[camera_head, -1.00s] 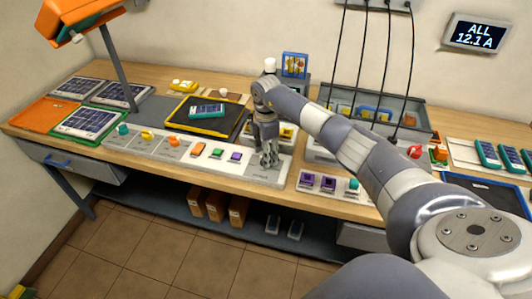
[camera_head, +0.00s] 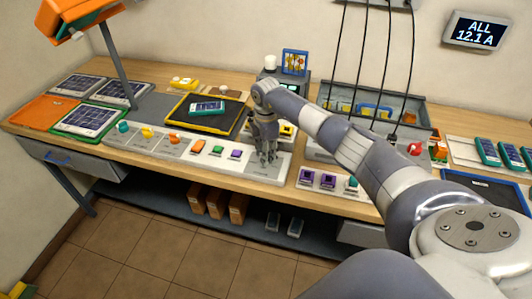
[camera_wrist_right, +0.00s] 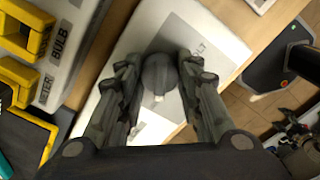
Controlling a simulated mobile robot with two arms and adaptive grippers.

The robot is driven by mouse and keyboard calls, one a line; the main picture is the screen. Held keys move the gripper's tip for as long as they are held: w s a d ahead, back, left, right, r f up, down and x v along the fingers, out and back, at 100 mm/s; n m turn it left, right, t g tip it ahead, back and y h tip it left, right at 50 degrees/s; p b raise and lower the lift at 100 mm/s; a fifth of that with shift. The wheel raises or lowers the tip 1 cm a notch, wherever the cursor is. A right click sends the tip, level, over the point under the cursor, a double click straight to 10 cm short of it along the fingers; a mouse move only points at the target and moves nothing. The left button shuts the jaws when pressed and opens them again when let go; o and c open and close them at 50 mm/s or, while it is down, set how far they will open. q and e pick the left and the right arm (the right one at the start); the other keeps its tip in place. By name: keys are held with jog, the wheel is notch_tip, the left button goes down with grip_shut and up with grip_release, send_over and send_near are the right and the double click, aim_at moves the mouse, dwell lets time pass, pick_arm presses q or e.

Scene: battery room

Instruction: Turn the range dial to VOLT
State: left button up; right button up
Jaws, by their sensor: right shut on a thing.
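The range dial (camera_wrist_right: 158,74) is a dark round knob with a pale pointer mark, on a grey panel (camera_wrist_right: 212,48). The pointer faces the bottom of the right wrist view. A partly hidden label ending in "LT" is printed up and right of the dial. My right gripper (camera_head: 267,158) points down over the right end of the long white control board (camera_head: 222,162). In the wrist view its two fingers close on the dial from both sides. The fingers hide the dial in the head view. My left gripper is not in view.
The wall display (camera_head: 477,32) reads "ALL 12.1 A". Coloured switches line the board left of my gripper. Purple-topped blocks (camera_head: 316,179) stand to its right. A grey bin (camera_head: 370,105) is behind. Yellow holders (camera_wrist_right: 25,83) show left in the wrist view.

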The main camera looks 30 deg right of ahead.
jog(key=n+b, duration=0.2)
jog(key=n, duration=0.3)
jog(key=shift+f+n+b, duration=0.1)
jog(key=shift+n+b, duration=0.3)
jog(key=n+b, duration=0.2)
jog(key=n, duration=0.4)
jog(key=shift+b, duration=0.4)
jog(key=n+b, duration=0.2)
jog(key=n, duration=0.4)
jog(key=shift+n, duration=0.4)
jog(key=n+b, duration=0.1)
jog(key=n, duration=0.4)
jog(key=shift+b, duration=0.4)
jog(key=o, duration=1.1)
